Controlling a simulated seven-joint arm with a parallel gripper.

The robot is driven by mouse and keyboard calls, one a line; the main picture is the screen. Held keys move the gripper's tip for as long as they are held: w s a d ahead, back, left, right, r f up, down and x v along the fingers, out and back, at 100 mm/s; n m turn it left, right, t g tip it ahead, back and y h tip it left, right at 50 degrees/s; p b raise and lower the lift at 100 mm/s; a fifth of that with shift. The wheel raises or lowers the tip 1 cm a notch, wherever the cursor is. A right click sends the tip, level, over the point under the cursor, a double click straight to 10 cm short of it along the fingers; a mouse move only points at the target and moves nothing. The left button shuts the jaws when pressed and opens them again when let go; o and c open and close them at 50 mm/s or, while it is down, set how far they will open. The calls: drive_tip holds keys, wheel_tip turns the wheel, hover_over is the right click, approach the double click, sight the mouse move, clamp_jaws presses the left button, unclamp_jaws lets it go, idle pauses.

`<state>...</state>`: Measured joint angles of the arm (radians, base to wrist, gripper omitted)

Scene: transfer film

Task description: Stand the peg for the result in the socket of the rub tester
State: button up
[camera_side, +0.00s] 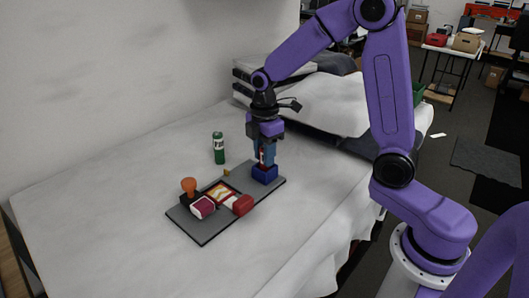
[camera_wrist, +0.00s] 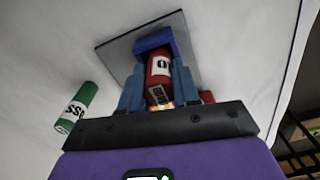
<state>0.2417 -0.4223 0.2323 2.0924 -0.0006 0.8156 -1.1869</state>
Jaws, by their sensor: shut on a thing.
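My gripper (camera_side: 265,157) points down, shut on a red peg (camera_side: 262,157) with a white label. The wrist view shows the red peg (camera_wrist: 158,66) upright between the blue fingers; its lettering is only partly readable. The blue socket (camera_side: 265,174) sits at the far right end of the grey board of the rub tester (camera_side: 203,237). The peg's lower end is at the socket (camera_wrist: 152,40); how deep it sits is hidden by the fingers and socket wall. A green peg (camera_side: 218,148) with a white label stands on the table, left of my gripper; it also shows in the wrist view (camera_wrist: 77,109).
The board also carries an orange-topped knob (camera_side: 189,185), a white and magenta block (camera_side: 203,208), a red block (camera_side: 243,205) and a red-yellow printed patch (camera_side: 220,191). A small yellow piece (camera_side: 227,172) lies near the board's back edge. The white table (camera_side: 110,190) is clear at left.

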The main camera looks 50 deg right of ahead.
drive_tip(key=o, duration=1)
drive_tip(key=shift+f, duration=0.1)
drive_tip(key=shift+o, duration=0.2)
drive_tip(key=r, duration=1.2)
drive_tip(key=shift+s+a, duration=0.3)
drive_tip(key=shift+s, duration=0.05)
drive_tip(key=s+a+f+m, duration=0.1)
drive_tip(key=s+f, duration=0.3)
drive_tip(key=s, duration=0.9)
drive_tip(key=s+a+f+m, duration=0.1)
drive_tip(key=s+f, duration=0.3)
drive_tip(key=s, duration=0.9)
drive_tip(key=shift+a+m, duration=0.2)
drive_tip(key=shift+m, duration=0.3)
